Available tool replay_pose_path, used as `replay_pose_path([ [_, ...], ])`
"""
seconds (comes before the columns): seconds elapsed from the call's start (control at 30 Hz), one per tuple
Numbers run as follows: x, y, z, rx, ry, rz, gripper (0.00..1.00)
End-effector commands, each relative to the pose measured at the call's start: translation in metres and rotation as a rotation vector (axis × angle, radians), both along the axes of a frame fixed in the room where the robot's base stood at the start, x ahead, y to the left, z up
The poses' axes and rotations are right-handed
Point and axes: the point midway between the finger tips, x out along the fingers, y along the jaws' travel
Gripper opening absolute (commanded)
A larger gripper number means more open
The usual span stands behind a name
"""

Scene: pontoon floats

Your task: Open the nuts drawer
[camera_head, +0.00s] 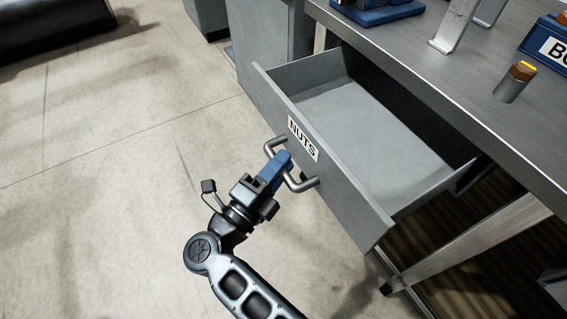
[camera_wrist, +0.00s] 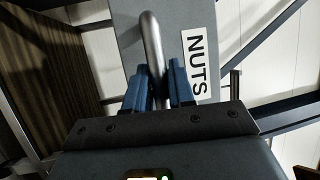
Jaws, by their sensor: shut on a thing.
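The nuts drawer (camera_head: 350,190) is grey, with a white NUTS label on its front. It is pulled well out from under the workbench, and its visible inside is empty. The label also shows in the wrist view (camera_wrist: 197,65). My gripper (camera_head: 281,165) is at the drawer front, its blue fingers shut on the metal bar handle (camera_head: 301,186). In the wrist view the handle (camera_wrist: 153,45) passes between the two blue fingers (camera_wrist: 160,85). The fingers hide part of the handle.
The workbench top (camera_head: 440,80) is above the drawer. On it stand a bolt-like piece with an orange top (camera_head: 515,82), a blue labelled bin (camera_head: 545,45) and a metal bracket (camera_head: 455,25). A bench leg (camera_head: 470,240) slants below the drawer.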

Motion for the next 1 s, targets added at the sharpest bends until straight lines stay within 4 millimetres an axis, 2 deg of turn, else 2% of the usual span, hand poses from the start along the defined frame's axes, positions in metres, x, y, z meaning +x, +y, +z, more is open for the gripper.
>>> replay_pose_path([
  [0.07, 0.0, 0.0, -0.002, 0.0, 0.003, 0.0, 0.0],
  [0.1, 0.0, 0.0, -0.002, -0.001, 0.003, 0.001, 0.24],
  [0.3, 0.0, 0.0, -0.001, 0.0, 0.002, 0.001, 0.43],
  [0.63, -0.004, 0.003, -0.002, 0.0, 0.0, 0.002, 0.44],
  [1.0, -0.048, 0.036, -0.013, 0.0, 0.001, 0.004, 0.44],
])
